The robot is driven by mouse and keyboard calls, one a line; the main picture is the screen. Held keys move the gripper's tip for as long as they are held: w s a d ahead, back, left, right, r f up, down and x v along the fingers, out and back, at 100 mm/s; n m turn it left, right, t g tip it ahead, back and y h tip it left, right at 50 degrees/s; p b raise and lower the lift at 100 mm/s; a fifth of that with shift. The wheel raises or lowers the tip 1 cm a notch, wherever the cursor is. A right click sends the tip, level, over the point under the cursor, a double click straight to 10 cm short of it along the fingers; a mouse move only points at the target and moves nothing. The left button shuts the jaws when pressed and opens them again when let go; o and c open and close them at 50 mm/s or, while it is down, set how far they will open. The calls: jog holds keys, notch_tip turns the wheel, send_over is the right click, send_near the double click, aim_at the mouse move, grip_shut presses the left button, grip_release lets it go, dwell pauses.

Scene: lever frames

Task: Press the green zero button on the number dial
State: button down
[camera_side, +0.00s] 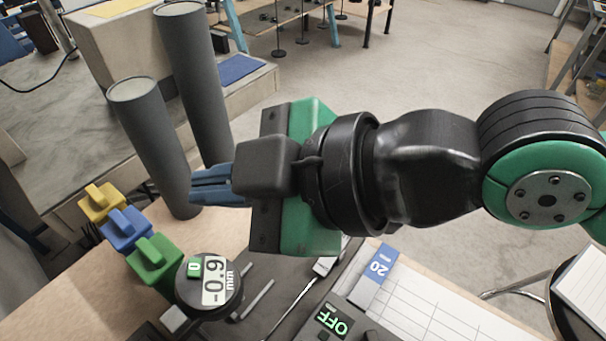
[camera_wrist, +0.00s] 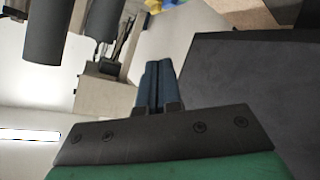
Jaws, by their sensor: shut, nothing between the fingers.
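The number dial (camera_side: 212,285) is a round black gauge at the lower left of the side view. Its white display reads -0.9 mm. The green zero button (camera_side: 194,268), marked 0, sits on the dial face to the left of the display. My gripper (camera_side: 194,186) has blue fingers pointing left, closed together with nothing between them. In the picture it is above the dial and apart from it. In the wrist view the blue fingers (camera_wrist: 154,85) also show side by side and shut. The dial and button are not visible in the wrist view.
Green (camera_side: 155,262), blue (camera_side: 126,228) and yellow (camera_side: 102,202) blocks with knobs stand in a row left of the dial. Two grey cylinders (camera_side: 150,140) (camera_side: 195,80) rise behind my fingers. A device reading OFF (camera_side: 335,322) and a blue block marked 20 (camera_side: 375,272) lie right of the dial.

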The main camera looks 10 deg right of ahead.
aim_at(214, 273)
jog(key=shift+f, duration=0.15)
jog(key=shift+a+f, duration=0.5)
jog(key=shift+f, duration=0.85)
jog(key=shift+a+f, duration=0.45)
jog(key=shift+f, duration=0.85)
jog(key=shift+a+f, duration=0.5)
jog(key=shift+f, duration=0.85)
jog(key=shift+f, duration=0.1)
jog(key=shift+a+f, duration=0.15)
jog(key=shift+f, duration=0.15)
jog(key=shift+a+f, duration=0.15)
jog(key=shift+f, duration=0.2)
jog(key=shift+r, duration=0.15)
jog(key=shift+d+r, duration=0.3)
jog(key=shift+r, duration=0.3)
jog(key=shift+d+r, duration=0.3)
jog(key=shift+r, duration=0.5)
jog(key=shift+d+r, duration=0.25)
jog(key=shift+r, duration=0.5)
jog(key=shift+d+r, duration=0.3)
jog(key=shift+r, duration=0.5)
